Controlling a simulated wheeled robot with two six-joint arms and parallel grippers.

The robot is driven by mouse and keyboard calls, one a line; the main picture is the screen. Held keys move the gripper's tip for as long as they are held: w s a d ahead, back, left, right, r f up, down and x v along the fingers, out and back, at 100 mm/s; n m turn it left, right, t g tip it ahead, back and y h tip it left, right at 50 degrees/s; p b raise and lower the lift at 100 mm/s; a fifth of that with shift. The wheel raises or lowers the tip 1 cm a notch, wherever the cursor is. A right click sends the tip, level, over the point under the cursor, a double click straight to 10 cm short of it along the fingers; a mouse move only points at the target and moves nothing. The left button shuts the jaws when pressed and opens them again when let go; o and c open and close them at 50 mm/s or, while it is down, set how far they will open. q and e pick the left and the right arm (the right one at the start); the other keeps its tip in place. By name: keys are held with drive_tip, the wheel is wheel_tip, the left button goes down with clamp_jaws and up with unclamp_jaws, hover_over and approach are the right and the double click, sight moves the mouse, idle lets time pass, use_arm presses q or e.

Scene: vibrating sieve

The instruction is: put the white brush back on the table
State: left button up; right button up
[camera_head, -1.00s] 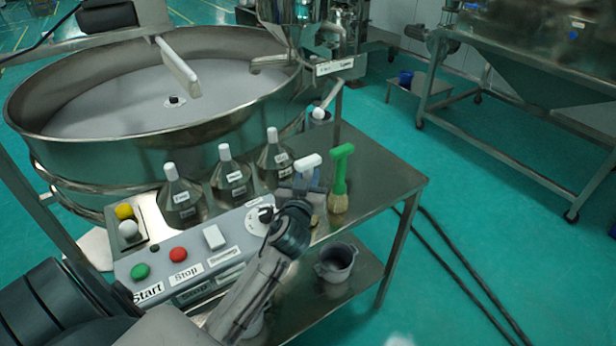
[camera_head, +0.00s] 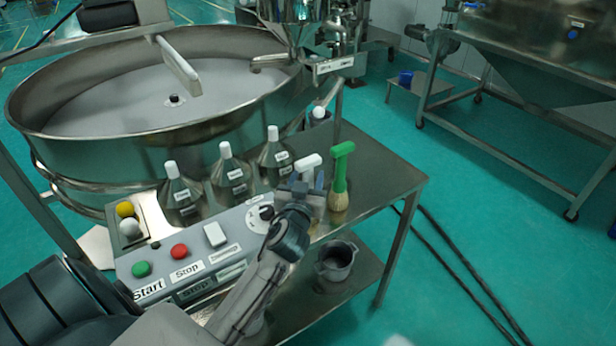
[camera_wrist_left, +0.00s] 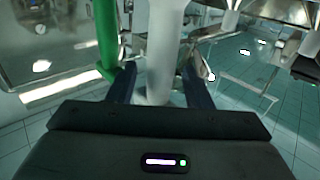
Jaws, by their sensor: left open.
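The white brush (camera_head: 309,161) stands upright at the right part of the metal table (camera_head: 385,179), its lower part hidden behind my left gripper in the head view. My left gripper (camera_head: 302,184) is at the brush, open. In the left wrist view the brush's white handle (camera_wrist_left: 163,50) stands between the two dark fingers of the gripper (camera_wrist_left: 158,84), with a gap at the right finger. The green brush (camera_head: 341,178) stands upright just right of the white one, and its green handle also shows by the left finger in the wrist view (camera_wrist_left: 106,38). My right gripper does not show.
Several steel bottles with white caps (camera_head: 226,178) stand left of the brushes. A control box (camera_head: 200,262) with green and red buttons is in front of them. A grey pot (camera_head: 337,262) is on the lower shelf. The big round sieve (camera_head: 60,150) stands behind. The table's right end is clear.

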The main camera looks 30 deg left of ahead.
use_arm(q)
drive_tip(key=b+v, duration=0.3)
drive_tip(key=v, duration=0.8)
